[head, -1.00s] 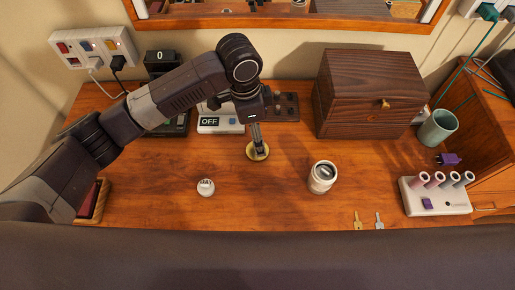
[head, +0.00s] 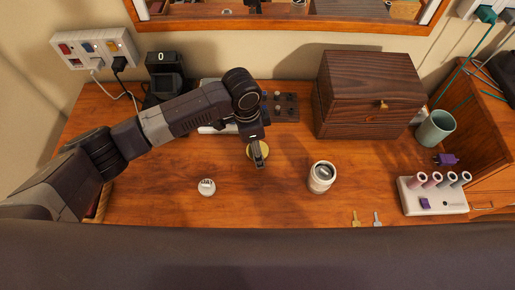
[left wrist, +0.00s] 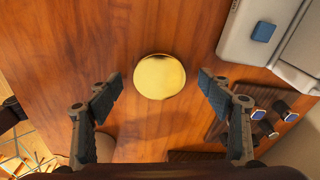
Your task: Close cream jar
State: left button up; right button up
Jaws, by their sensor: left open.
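A round gold disc (head: 264,149), which looks like a lid, lies on the wooden tabletop, partly hidden by my left gripper (head: 259,161). In the left wrist view the gold disc (left wrist: 159,76) lies flat just ahead of the fingers of my left gripper (left wrist: 160,88). These are spread wide with nothing between them. A white jar (head: 320,184) stands upright to the right, with a grey-and-white round top or opening; I cannot tell which. A small white round piece with dark lettering (head: 207,187) sits to the left. My right gripper is out of view.
A dark wooden box (head: 365,90) stands at the back right. A white organiser with several rollers (head: 433,194), a green cup (head: 436,129) and two keys (head: 367,219) are on the right. The tabletop between gold disc and jar is clear.

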pick_arm(q)
jog(key=shift+c, duration=0.2)
jog(key=c, duration=0.9)
jog(key=shift+c, duration=0.2)
notch_tip(320, 180, up, 20)
jog(key=b, duration=0.1)
